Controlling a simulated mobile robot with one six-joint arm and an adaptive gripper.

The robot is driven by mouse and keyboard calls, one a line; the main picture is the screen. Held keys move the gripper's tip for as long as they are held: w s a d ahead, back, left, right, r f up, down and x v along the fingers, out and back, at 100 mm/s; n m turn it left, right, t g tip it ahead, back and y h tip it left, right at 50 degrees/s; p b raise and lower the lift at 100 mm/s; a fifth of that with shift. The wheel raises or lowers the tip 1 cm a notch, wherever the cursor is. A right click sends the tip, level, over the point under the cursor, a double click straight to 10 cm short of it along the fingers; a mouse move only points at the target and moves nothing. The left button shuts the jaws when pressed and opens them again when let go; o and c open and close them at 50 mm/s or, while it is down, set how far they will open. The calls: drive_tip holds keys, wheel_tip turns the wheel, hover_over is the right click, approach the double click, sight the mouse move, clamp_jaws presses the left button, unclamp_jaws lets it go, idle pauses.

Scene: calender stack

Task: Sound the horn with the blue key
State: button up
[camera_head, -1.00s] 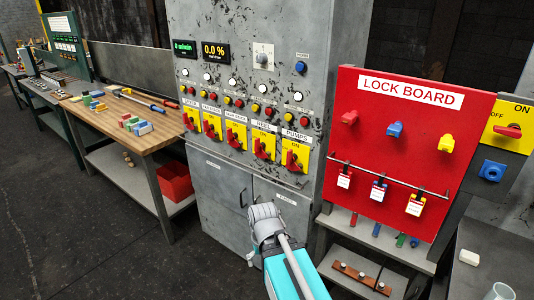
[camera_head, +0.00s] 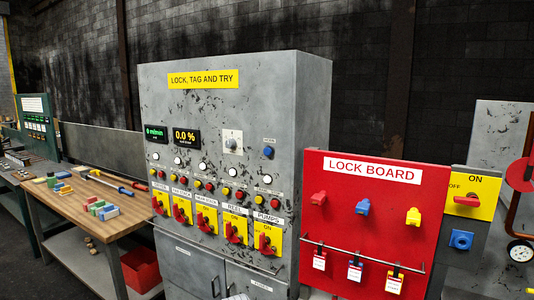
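A round blue button or key (camera_head: 268,152) sits at the upper right of the grey cabinet's front (camera_head: 285,90), under a small label too small to read surely. A separate blue key-shaped piece (camera_head: 362,207) is on the red lock board (camera_head: 335,240), between a red one (camera_head: 318,198) and a yellow one (camera_head: 413,216). Only a pale tip, likely my gripper (camera_head: 237,297), shows at the bottom edge in front of the cabinet doors. It is well below the blue button. Its fingers are cut off, so open or shut cannot be seen.
A row of yellow panels with red handles (camera_head: 207,221) and several small coloured buttons lie below the blue button. Tagged padlocks (camera_head: 355,271) hang on the board's rail. A wooden bench (camera_head: 80,215) stands left. A yellow ON/OFF switch panel (camera_head: 486,189) is right.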

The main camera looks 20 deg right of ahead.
clamp_jaws()
idle(1.4)
